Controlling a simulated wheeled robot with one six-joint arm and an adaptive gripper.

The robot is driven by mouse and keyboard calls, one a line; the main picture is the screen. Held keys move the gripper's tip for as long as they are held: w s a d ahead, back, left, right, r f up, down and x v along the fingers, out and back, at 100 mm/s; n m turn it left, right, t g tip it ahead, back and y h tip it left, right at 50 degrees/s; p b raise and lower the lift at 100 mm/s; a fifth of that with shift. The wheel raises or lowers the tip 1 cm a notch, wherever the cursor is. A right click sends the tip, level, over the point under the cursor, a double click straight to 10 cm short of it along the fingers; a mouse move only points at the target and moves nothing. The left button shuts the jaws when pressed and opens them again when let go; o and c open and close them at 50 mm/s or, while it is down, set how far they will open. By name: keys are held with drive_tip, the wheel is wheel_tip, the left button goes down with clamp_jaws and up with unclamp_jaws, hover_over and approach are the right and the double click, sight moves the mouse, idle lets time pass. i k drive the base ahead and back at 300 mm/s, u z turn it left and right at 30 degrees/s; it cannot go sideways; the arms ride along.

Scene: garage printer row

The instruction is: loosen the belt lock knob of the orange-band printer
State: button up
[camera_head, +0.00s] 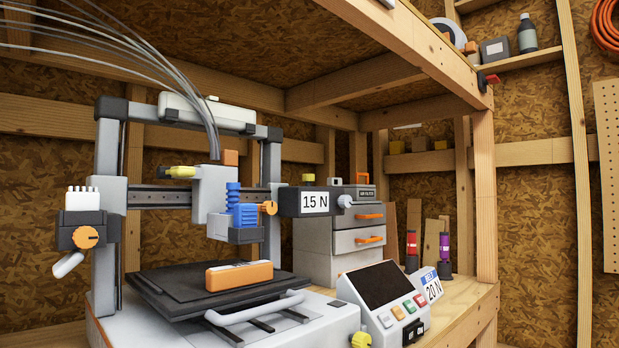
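One printer (102,175) stands on the bench, with a grey frame, a dark bed (185,290) and a crossbar. I cannot make out a clear orange band on its frame. At the crossbar's right end is a dark block (290,202) marked "15 N", with a small grey knob (344,201) on its right side. At the left end an orange knob (86,237) sits on a dark block with a white lever below. A smaller orange knob (268,207) is beside the blue part of the print head. None of these is labelled as the lock. My gripper is not in view.
An orange block (239,274) lies on the bed behind a grey handle (258,310). A control panel (385,300) and a "BELT 20 N" card (432,285) stand to the right. Behind is a grey drawer cabinet (335,240). A wooden post (485,195) stands at right; cables arch upper left.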

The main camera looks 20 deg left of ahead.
sight(308, 179)
drive_tip(key=k, duration=0.95)
drive_tip(key=u, duration=0.05)
drive_tip(key=i, duration=0.7)
drive_tip(key=u, duration=0.4)
